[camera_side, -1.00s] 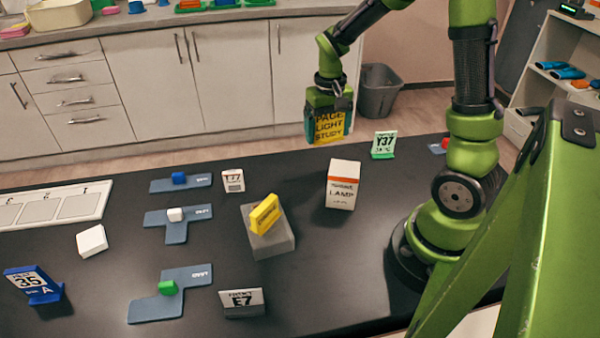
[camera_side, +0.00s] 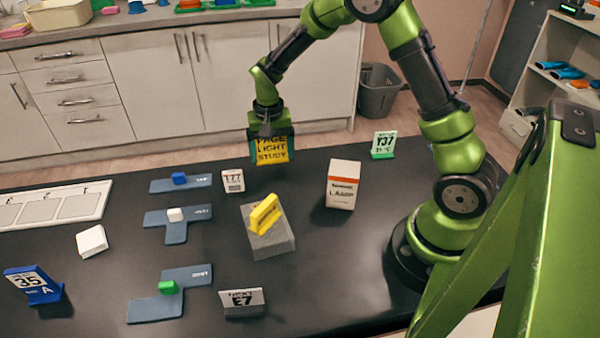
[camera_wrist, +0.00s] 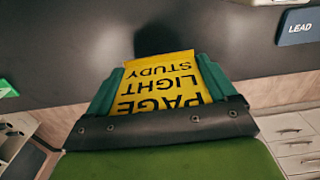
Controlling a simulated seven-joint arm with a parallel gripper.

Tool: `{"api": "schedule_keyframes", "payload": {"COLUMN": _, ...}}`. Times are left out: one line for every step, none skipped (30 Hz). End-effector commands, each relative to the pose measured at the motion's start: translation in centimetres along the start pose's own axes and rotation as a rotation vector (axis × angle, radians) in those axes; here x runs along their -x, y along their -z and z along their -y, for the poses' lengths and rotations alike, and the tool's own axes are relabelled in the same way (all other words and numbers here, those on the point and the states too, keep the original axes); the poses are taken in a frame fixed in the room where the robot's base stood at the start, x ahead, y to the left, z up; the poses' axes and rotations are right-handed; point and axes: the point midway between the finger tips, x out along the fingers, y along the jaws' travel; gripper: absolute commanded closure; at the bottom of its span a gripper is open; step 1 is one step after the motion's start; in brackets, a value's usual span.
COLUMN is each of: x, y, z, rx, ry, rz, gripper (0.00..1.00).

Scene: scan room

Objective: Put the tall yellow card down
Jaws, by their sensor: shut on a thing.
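The tall yellow card (camera_side: 272,150), with black print reading "PAGE LIGHT STUDY", is held in my gripper (camera_side: 271,146). My gripper is shut on it, with a dark green finger at each side. The card hangs above the far edge of the black table, apart from the surface. In the wrist view the yellow card (camera_wrist: 165,85) appears upside down between the green fingers, and its lower edge is over bare dark table. Its upper part is hidden by the gripper.
A grey block (camera_side: 271,244) with a yellow piece (camera_side: 265,214) stands nearer, below the card. A white box (camera_side: 342,184) stands to the right, and a small white card (camera_side: 232,180) to the left. Blue-grey plates (camera_side: 186,217) lie further left.

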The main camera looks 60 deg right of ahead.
Motion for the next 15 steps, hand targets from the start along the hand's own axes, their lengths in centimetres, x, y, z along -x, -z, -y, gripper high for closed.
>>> {"api": "schedule_keyframes", "payload": {"x": -0.9, "y": -0.1, "z": -0.1, "rx": 0.0, "ry": -0.003, "rz": 0.004, "gripper": 0.45}}
{"api": "schedule_keyframes", "payload": {"x": -1.4, "y": -0.1, "z": -0.1, "rx": -0.001, "ry": -0.003, "rz": 0.004, "gripper": 0.45}}
{"api": "schedule_keyframes", "payload": {"x": -1.9, "y": -0.1, "z": 0.0, "rx": 0.0, "ry": -0.002, "rz": 0.004, "gripper": 0.45}}
{"api": "schedule_keyframes", "payload": {"x": -2.2, "y": -0.1, "z": 0.0, "rx": 0.0, "ry": -0.002, "rz": 0.004, "gripper": 0.45}}
{"api": "schedule_keyframes", "payload": {"x": -2.5, "y": -0.1, "z": 0.0, "rx": 0.001, "ry": -0.001, "rz": 0.003, "gripper": 0.45}}
{"api": "schedule_keyframes", "payload": {"x": -2.7, "y": -0.1, "z": 0.0, "rx": 0.001, "ry": -0.001, "rz": 0.002, "gripper": 0.45}}
{"api": "schedule_keyframes", "payload": {"x": -2.8, "y": -0.1, "z": 0.0, "rx": 0.001, "ry": -0.001, "rz": 0.002, "gripper": 0.45}}
{"api": "schedule_keyframes", "payload": {"x": -2.8, "y": -0.1, "z": 0.0, "rx": 0.001, "ry": 0.0, "rz": 0.002, "gripper": 0.45}}
{"api": "schedule_keyframes", "payload": {"x": -2.8, "y": -0.1, "z": 0.0, "rx": 0.001, "ry": 0.0, "rz": 0.001, "gripper": 0.45}}
{"api": "schedule_keyframes", "payload": {"x": -2.8, "y": 0.0, "z": 0.0, "rx": 0.001, "ry": 0.0, "rz": 0.001, "gripper": 0.45}}
{"api": "schedule_keyframes", "payload": {"x": -2.8, "y": 0.0, "z": 0.0, "rx": 0.001, "ry": 0.0, "rz": 0.001, "gripper": 0.45}}
{"api": "schedule_keyframes", "payload": {"x": -2.8, "y": 0.0, "z": 0.0, "rx": 0.001, "ry": 0.0, "rz": 0.001, "gripper": 0.45}}
{"api": "schedule_keyframes", "payload": {"x": -2.7, "y": 0.0, "z": 0.0, "rx": 0.001, "ry": 0.0, "rz": 0.001, "gripper": 0.45}}
{"api": "schedule_keyframes", "payload": {"x": -2.8, "y": 0.0, "z": 0.0, "rx": 0.001, "ry": 0.0, "rz": 0.001, "gripper": 0.45}}
{"api": "schedule_keyframes", "payload": {"x": -2.8, "y": 0.0, "z": 0.0, "rx": 0.001, "ry": 0.0, "rz": 0.001, "gripper": 0.45}}
